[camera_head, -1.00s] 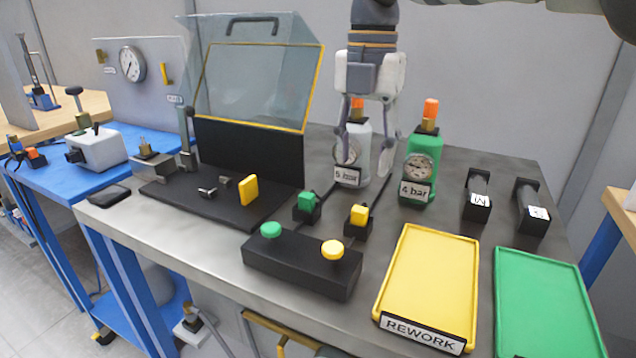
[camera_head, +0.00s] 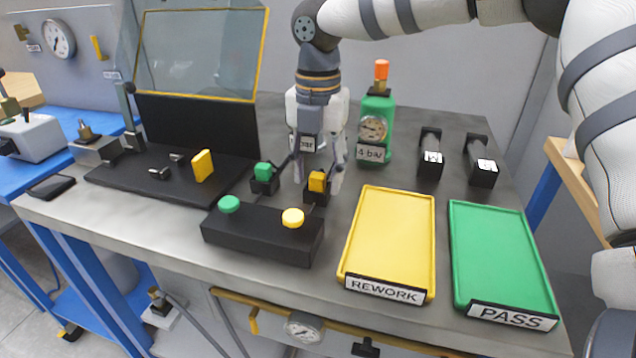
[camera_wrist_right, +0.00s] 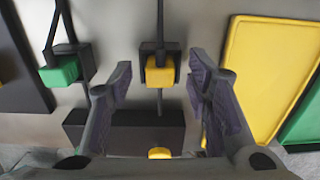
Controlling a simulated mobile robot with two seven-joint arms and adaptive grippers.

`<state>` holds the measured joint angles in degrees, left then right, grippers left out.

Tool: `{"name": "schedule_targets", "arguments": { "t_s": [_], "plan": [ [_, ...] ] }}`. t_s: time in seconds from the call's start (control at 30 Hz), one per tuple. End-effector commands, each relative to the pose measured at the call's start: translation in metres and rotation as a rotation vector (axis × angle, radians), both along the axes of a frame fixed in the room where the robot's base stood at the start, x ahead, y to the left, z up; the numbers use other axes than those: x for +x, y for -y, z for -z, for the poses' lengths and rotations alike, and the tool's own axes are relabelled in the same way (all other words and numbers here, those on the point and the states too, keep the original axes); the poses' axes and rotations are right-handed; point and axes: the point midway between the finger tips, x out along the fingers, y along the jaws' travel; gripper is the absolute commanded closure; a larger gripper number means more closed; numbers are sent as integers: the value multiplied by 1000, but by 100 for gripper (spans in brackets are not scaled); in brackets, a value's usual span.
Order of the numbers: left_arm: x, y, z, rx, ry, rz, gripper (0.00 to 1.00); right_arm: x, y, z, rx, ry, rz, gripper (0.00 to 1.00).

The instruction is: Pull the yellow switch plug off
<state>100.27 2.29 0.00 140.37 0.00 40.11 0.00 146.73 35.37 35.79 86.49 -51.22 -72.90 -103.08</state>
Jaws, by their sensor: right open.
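The yellow switch plug (camera_head: 317,181) sits in its small black socket (camera_head: 315,197) behind the button box. It also shows in the right wrist view (camera_wrist_right: 160,72), with a cable running up from the socket. My right gripper (camera_head: 317,170) is open and points down over the plug. In the wrist view its two fingers (camera_wrist_right: 161,80) stand on either side of the plug, with gaps between them and it. My left gripper is not in view.
The green plug (camera_head: 263,171) in its socket is close to the left. The black button box (camera_head: 262,238) stands in front. The yellow REWORK tray (camera_head: 392,235) and green PASS tray (camera_head: 500,250) lie right. A green bottle (camera_head: 375,130) stands behind.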

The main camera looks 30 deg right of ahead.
Motion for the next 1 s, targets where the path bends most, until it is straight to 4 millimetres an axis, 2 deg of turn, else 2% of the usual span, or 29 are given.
{"name": "schedule_targets", "arguments": {
  "t_s": [0.07, 0.27, 0.67, 0.77, 0.83, 1.0],
  "plan": [
    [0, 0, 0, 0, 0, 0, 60, 0, 0, -1, -1, 1, 0, 55],
    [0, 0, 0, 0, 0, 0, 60, 0, 0, -1, -1, 1, 0, 100],
    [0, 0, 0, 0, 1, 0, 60, 0, 0, -7, -2, 1, 0, 100],
    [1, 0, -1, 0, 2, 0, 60, 1, 0, -21, -1, 3, 2, 100],
    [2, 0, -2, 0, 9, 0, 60, -2, 0, -39, 0, 6, 0, 100],
    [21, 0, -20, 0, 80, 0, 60, -44, -3, -93, -1, 22, 0, 100]
  ]
}}
